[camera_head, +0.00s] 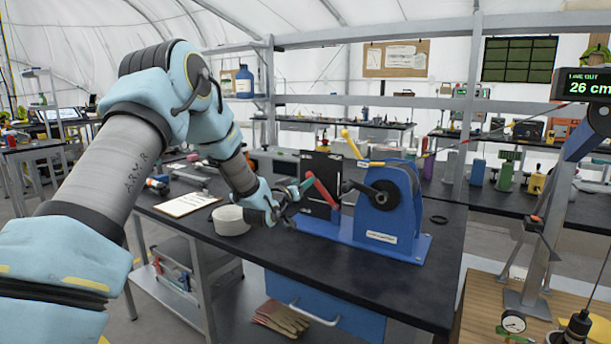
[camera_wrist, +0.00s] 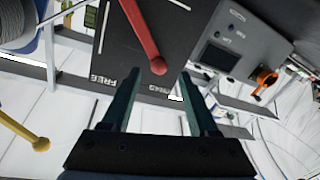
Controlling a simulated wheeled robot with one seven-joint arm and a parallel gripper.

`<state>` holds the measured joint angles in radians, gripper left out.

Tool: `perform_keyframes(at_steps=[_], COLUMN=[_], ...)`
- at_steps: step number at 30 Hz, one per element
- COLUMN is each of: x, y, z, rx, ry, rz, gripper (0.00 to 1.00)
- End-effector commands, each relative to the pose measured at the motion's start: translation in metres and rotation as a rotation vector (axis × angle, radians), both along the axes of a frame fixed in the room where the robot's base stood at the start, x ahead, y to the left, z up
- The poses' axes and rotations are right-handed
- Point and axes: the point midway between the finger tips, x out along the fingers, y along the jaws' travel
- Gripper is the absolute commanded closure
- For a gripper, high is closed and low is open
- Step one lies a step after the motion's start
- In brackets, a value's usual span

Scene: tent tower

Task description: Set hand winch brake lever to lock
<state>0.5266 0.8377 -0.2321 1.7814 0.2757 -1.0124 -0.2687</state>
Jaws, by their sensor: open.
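The blue hand winch (camera_head: 385,215) stands on the dark workbench. Its red brake lever (camera_head: 322,188) is tilted in front of a black plate (camera_head: 318,167). In the wrist view the red lever (camera_wrist: 142,34) ends in a ball knob (camera_wrist: 157,66). The black plate (camera_wrist: 112,50) carries an inverted FREE label (camera_wrist: 103,80). A second label beside it is partly hidden and I cannot read it. My gripper (camera_head: 298,190) is open beside the lever. In the wrist view its fingertips (camera_wrist: 160,76) lie either side of the knob; I cannot tell whether they touch it.
A yellow-knobbed handle (camera_head: 352,143) rises from the winch, and a black hub (camera_head: 384,194) faces forward. A white tape roll (camera_head: 231,220) and clipboard (camera_head: 188,204) lie left of my gripper. The bench front right of the winch is mostly clear. A display (camera_head: 585,86) reads 26 cm.

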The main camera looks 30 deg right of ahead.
Motion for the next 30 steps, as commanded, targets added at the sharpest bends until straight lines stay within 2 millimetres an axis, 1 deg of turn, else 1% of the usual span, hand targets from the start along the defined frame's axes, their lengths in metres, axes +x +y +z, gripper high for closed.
perform_keyframes(at_steps=[1,3,9,20,30], x=[0.006,0.012,0.024,0.026,0.026], y=[-0.008,-0.016,-0.031,-0.034,-0.034], z=[0.003,0.002,0.001,0.0,0.0], rx=[0.0,0.001,0.0,0.001,0.001], ry=[0.0,0.001,0.0,0.001,0.001], rz=[0.0,0.0,0.001,0.001,0.001], gripper=[0.4,0.4,0.4,0.4,0.78])
